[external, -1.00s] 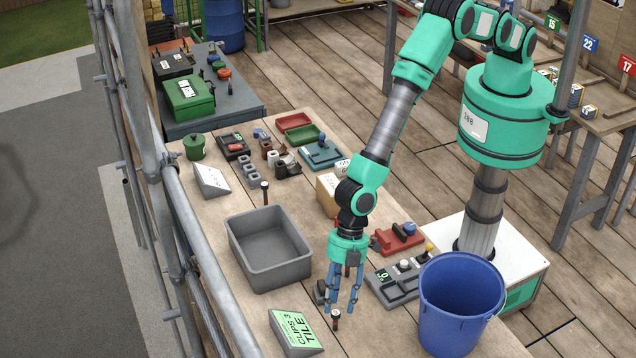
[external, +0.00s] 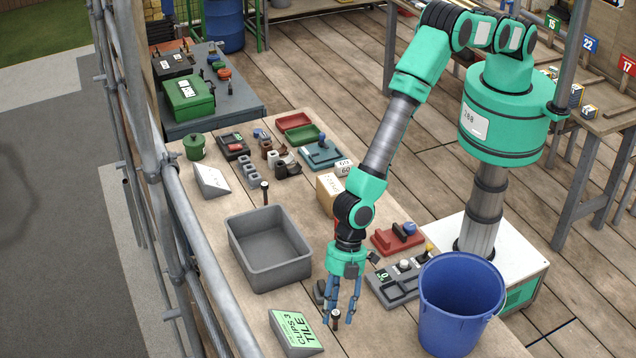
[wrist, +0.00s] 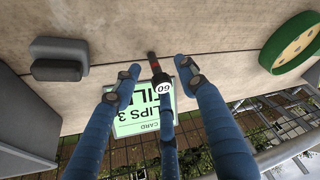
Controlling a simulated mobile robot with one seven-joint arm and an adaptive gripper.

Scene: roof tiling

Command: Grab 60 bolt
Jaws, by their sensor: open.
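A small dark bolt (external: 335,319) stands upright on the wooden bench near the front. In the wrist view its round white end marked 60 (wrist: 163,88) shows between my fingers. My gripper (external: 341,314) has blue fingers pointing down, spread around the bolt. In the wrist view the gripper (wrist: 158,76) is open, with one finger on each side of the bolt and a third finger below it in the picture. Whether any finger touches the bolt cannot be told.
A green card stand reading CLIPS 3 TILE (external: 297,332) lies close to the left. A grey bin (external: 268,262) stands behind it. A blue bucket (external: 461,310) and a grey switch panel (external: 392,283) are to the right. Another dark upright piece (external: 264,192) stands behind the bin.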

